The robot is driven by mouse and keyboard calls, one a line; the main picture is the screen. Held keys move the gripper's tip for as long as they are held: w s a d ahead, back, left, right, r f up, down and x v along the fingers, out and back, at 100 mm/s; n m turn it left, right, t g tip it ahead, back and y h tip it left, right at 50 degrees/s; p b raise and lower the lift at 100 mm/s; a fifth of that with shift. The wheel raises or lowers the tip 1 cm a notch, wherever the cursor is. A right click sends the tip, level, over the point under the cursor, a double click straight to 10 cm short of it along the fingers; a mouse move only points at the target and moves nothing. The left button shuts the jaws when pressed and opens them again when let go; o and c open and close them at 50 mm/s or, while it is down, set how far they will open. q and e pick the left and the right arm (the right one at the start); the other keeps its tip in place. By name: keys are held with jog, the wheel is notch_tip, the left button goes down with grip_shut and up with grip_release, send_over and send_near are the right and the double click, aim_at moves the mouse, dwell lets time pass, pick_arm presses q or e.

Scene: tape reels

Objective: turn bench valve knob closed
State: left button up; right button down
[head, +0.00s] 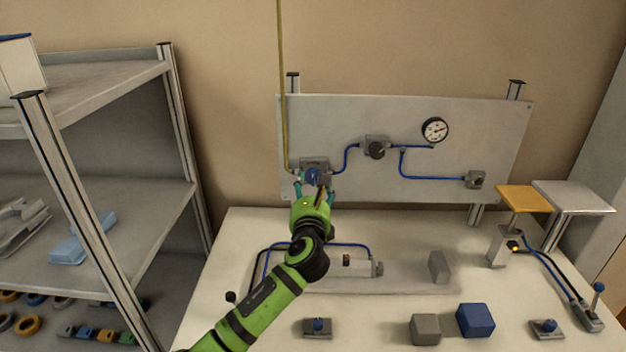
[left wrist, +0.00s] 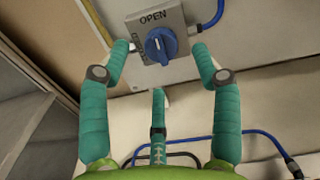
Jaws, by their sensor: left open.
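The valve knob (head: 313,176) is blue and sits on a grey block at the lower left of the upright panel (head: 470,130). My left gripper (head: 314,188) is in front of the knob. In the left wrist view its teal fingers (left wrist: 160,50) are open, one on each side of the knob, with no clear contact. My right gripper is not in view.
A round gauge (head: 435,130) and a black knob (head: 376,150) are on the panel, joined by blue tubing. Shelves (head: 120,80) stand at left.

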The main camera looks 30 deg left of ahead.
aim_at(313, 180)
pick_arm(q)
jog(key=x, duration=0.5)
jog(key=shift+d+f, duration=0.1)
jog(key=shift+f, duration=0.05)
jog(key=c, duration=1.1)
